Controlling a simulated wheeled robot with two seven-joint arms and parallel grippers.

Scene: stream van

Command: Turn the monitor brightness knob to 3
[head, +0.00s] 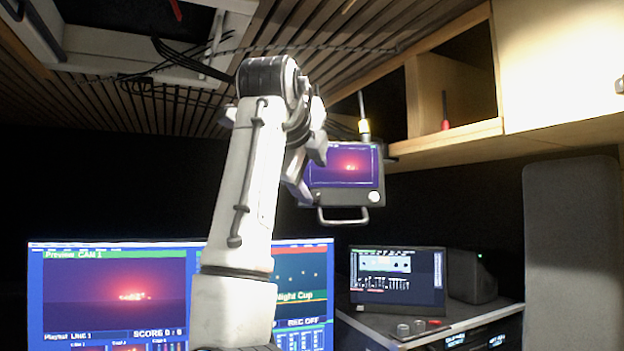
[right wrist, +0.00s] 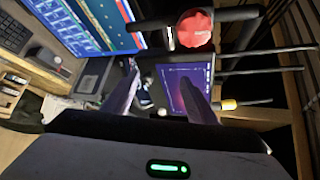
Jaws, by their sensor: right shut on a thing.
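A small dark monitor (head: 346,201) hangs at the centre of the head view, with a purple picture and a carrying handle below. Its round white knob (head: 374,197) sits at the lower right of its face; the number it points to is too small to read. My right gripper (head: 297,185) is at the monitor's left edge, clear of the knob in that view. It is shut on the monitor, though the contact is partly hidden. In the right wrist view, one finger of the gripper (right wrist: 158,72) overlaps the monitor's screen (right wrist: 178,85). My left gripper is not in view.
A red knob (right wrist: 195,28) on a black bar is close by in the right wrist view. A large desk screen (head: 110,290) stands below left. A console screen (head: 397,280) and a speaker (head: 472,277) are below right. A wooden shelf (head: 450,139) lies above right.

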